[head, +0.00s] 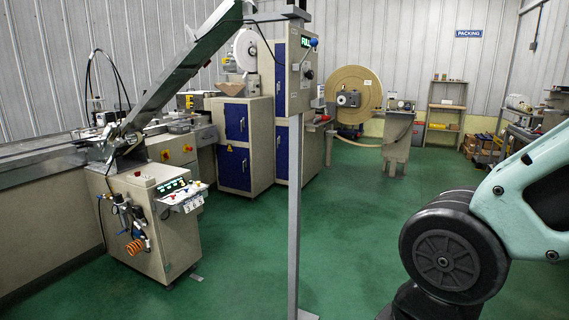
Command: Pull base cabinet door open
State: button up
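A beige cabinet stands at the centre left in the head view. It has two blue doors, an upper door (236,122) and a lower door (237,168), one above the other, and both look shut. Just right of it stands a taller beige machine (311,150) with blue panels, partly hidden by a grey post. I cannot tell which of these the base cabinet door is. My arm shows at the right edge, but my gripper is outside the view.
A grey post (294,220) stands on the green floor in front of the cabinets. A control box (168,200) with hoses and a conveyor (42,150) are at left. A large reel (353,95) and shelves (445,110) are at the back. The middle floor (350,230) is clear.

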aim_at(282, 133)
jog(key=i+l+z, duration=0.25)
jog(key=i+z, duration=0.15)
jog(key=i, duration=0.2)
jog(key=i+z, duration=0.4)
jog(key=i, duration=0.15)
jog(key=i+l, duration=0.1)
jog(key=i, duration=0.9)
jog(key=i+l+z, duration=0.1)
jog(key=i, duration=0.9)
jog(key=i+u, duration=0.25)
jog(key=i, duration=0.4)
jog(key=i+u, duration=0.25)
jog(key=i, duration=0.4)
jog(key=i+l+u, duration=0.2)
jog(key=i, duration=0.45)
jog(key=i+j+u, duration=0.15)
jog(key=i+u, duration=0.25)
jog(key=i+j+u, duration=0.1)
jog(key=i+u, duration=0.6)
jog(key=u, duration=0.15)
jog(key=i+l+u, duration=0.25)
jog(key=u, duration=0.15)
jog(key=i+j, duration=0.15)
jog(key=i, duration=0.4)
jog(key=i+j+u, duration=0.1)
jog(key=i, duration=0.5)
jog(key=i+j+z, duration=0.3)
jog(key=i+j, duration=0.15)
jog(key=i, duration=0.15)
